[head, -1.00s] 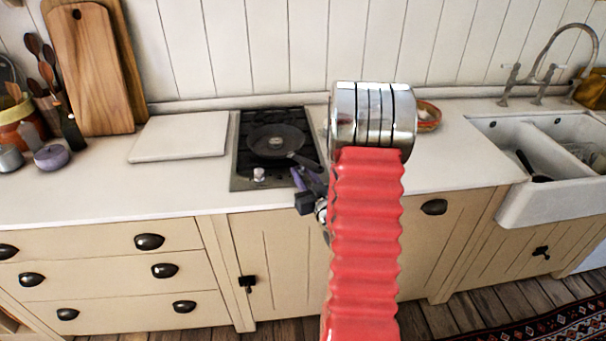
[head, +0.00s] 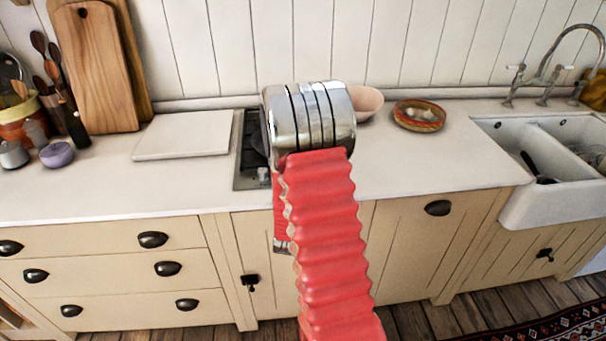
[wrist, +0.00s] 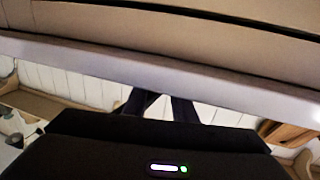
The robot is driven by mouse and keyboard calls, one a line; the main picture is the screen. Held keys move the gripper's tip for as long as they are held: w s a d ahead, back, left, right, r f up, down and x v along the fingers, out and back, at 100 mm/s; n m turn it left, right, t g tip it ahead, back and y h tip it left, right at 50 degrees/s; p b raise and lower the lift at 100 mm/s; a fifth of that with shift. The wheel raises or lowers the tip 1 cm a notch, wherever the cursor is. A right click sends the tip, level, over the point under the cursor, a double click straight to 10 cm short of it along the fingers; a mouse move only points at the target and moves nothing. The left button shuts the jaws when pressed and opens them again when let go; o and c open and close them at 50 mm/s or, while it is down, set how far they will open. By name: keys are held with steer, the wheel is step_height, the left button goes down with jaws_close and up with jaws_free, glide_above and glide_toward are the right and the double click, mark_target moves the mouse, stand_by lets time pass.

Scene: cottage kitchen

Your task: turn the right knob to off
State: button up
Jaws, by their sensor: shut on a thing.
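The hob (head: 245,178) is set into the worktop, and my arm covers most of it in the head view. Neither knob shows in the head or wrist view, so the right knob's setting cannot be read. My gripper is hidden behind my arm in the head view, around the front of the hob. In the wrist view its two dark fingers (wrist: 160,106) reach forward, their tips cut off behind a pale edge. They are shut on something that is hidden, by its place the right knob.
A white board (head: 183,135) lies left of the hob. A pink bowl (head: 366,103) and a patterned bowl (head: 420,117) stand at the right back, with the sink (head: 513,207) further right. The worktop's front right is clear.

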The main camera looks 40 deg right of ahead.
steer(key=shift+w+a+m+g+h, duration=0.1)
steer(key=shift+m+g+h, duration=0.5)
steer(key=shift+g, duration=0.1)
steer(key=o, duration=1)
steer(key=shift+o, duration=0.2)
